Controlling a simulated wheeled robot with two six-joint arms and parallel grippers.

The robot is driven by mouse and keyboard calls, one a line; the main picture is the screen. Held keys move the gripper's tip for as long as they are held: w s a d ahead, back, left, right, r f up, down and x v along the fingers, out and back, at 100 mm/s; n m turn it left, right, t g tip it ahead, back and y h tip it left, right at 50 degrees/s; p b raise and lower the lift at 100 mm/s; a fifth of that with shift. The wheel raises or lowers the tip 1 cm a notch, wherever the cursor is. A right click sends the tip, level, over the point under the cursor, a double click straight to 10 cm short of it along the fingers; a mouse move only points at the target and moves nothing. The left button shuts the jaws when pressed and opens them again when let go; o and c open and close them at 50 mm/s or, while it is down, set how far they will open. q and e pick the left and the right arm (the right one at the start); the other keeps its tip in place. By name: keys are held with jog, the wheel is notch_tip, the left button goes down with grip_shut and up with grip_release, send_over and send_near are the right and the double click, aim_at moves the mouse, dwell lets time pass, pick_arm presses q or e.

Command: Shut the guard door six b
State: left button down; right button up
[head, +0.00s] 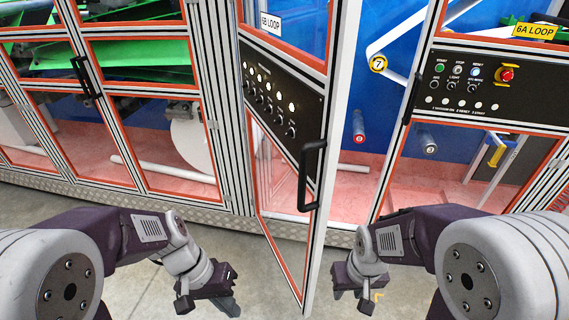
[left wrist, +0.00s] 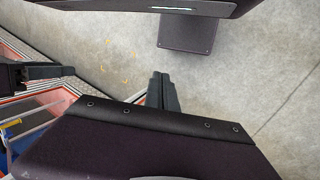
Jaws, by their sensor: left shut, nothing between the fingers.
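The guard door labelled 6B LOOP (head: 271,22) stands open, swung out toward me. It has an aluminium frame, red edging, clear panes and a dark button panel (head: 270,92). Its black bar handle (head: 312,175) is near the free edge. My left gripper (head: 230,304) is low in front of the machine, left of the door's lower free edge, apart from it. Its fingers (left wrist: 162,92) are shut and empty. My right gripper (head: 368,292) is low to the right of the door edge, touching nothing visible; its fingers are too unclear to judge.
The door opening shows a blue back wall with a roller marked 7 (head: 378,64). To the right is the 6A LOOP panel (head: 490,85) with a red stop button (head: 506,75). Left doors (head: 150,120) are closed. Grey floor (head: 263,285) in front is clear.

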pick_arm(q)
jog(key=w+d+r+n+t+h+b, duration=0.1)
jog(key=w+d+r+t+h+b, duration=0.1)
jog(key=w+d+r+h, duration=0.5)
jog(key=w+d+r+t+h+b, duration=0.15)
jog(key=w+d+r+h, duration=0.3)
jog(key=w, duration=0.45)
jog(key=w+a+f+n+t+h+b, duration=0.1)
jog(key=w+a+f+n+t+b, duration=0.3)
jog(key=w+a, duration=0.5)
jog(key=p+x, duration=0.3)
jog(key=x, duration=1.1)
jog(key=shift+w+d+f+n+p, duration=0.15)
jog(key=shift+w+d+n+p, duration=0.05)
jog(key=shift+d+n+p, duration=0.15)
jog(key=shift+t, duration=0.25)
